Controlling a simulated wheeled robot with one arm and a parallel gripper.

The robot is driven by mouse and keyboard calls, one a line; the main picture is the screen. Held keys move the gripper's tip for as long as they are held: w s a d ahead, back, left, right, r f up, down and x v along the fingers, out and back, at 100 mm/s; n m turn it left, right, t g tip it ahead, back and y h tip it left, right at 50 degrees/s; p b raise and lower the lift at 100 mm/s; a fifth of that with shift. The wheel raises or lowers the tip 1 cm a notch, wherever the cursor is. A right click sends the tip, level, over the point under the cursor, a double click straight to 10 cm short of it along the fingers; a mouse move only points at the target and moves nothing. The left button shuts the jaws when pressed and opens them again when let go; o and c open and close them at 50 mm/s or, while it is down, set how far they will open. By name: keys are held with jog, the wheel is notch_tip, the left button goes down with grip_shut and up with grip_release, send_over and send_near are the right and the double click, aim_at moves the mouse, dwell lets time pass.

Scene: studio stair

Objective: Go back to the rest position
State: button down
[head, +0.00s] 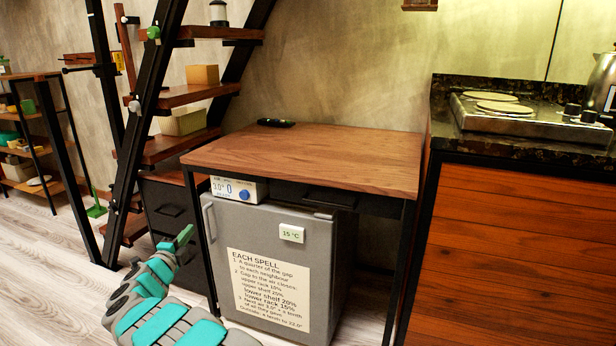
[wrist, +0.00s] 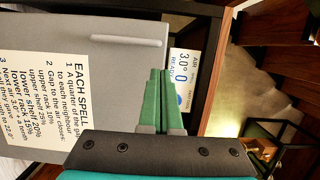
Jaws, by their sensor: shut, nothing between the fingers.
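My gripper (head: 184,236) is in front of the left side of a small grey fridge (head: 270,232) in the head view. Its green fingers (wrist: 160,102) are shut together and empty in the wrist view. The fridge door is shut and carries a printed notice, a vertical handle (head: 209,221) and a small tag reading 15 °C (head: 291,233). In the wrist view the handle (wrist: 128,43) lies beyond the fingertips, and the fingers appear apart from it. A white control box (head: 239,190) with a blue knob sits on top of the fridge.
A wooden table (head: 310,155) stands over the fridge, with a dark object (head: 276,123) on it. A stair-like shelf (head: 185,96) stands at the left. A wooden counter (head: 520,245) with a hob (head: 520,112) stands at the right. Bare floor (head: 45,270) shows at the lower left.

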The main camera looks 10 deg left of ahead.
jog(key=w+d+r+n+g+y, duration=0.1)
jog(key=w+d+r+n+y, duration=0.1)
jog(key=w+d+r+n, duration=0.25)
jog(key=w+d+r+n+g+y, duration=0.1)
jog(key=w+d+r+n+y, duration=0.15)
jog(key=d+r, duration=0.35)
jog(key=s+d+n+g, duration=0.3)
jog(key=d, duration=0.6)
jog(key=s+d+n+g, duration=0.2)
jog(key=s+d+n, duration=0.1)
jog(key=d, duration=0.5)
jog(key=s+d+f+n+g+h, duration=0.1)
jog(key=s+d+f+g, duration=0.2)
jog(key=s+d, duration=0.75)
jog(key=s+d+f+n+g+h, duration=0.2)
jog(key=s+d+f+g, duration=0.15)
jog(key=s+d, duration=0.65)
jog(key=s+d+f+g, duration=0.1)
jog(key=s+d, duration=0.3)
jog(key=s, duration=0.5)
jog(key=s+d+f+n+g+h, duration=0.1)
jog(key=s+d+f+g, duration=0.1)
jog(key=s, duration=0.8)
jog(key=s+d+f+g+h, duration=0.1)
jog(key=s+d+g, duration=0.2)
jog(key=s+d, duration=0.3)
jog(key=s, duration=0.4)
jog(key=shift+s+d+f, duration=0.15)
jog(key=shift+d+f, duration=0.25)
